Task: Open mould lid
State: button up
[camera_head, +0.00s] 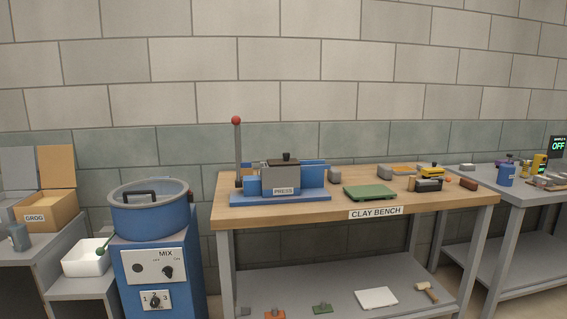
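The press stands on the left part of the clay bench, on a blue base (280,197). Blue blocks flank the box on the left (252,186) and right (314,173). A lever (238,152) with a red ball stands upright at the press's left end. My gripper is not in view.
The clay bench (350,202) also holds a green board (370,192), grey lumps and small tools to the right. A blue mixer (151,212) stands left of it, beside a GROG box (47,212). A grey table (520,195) stands at right.

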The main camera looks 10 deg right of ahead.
aim_at(286, 161)
jog(key=i, duration=2.65)
jog(key=l+z, duration=0.05)
jog(key=l, duration=0.05)
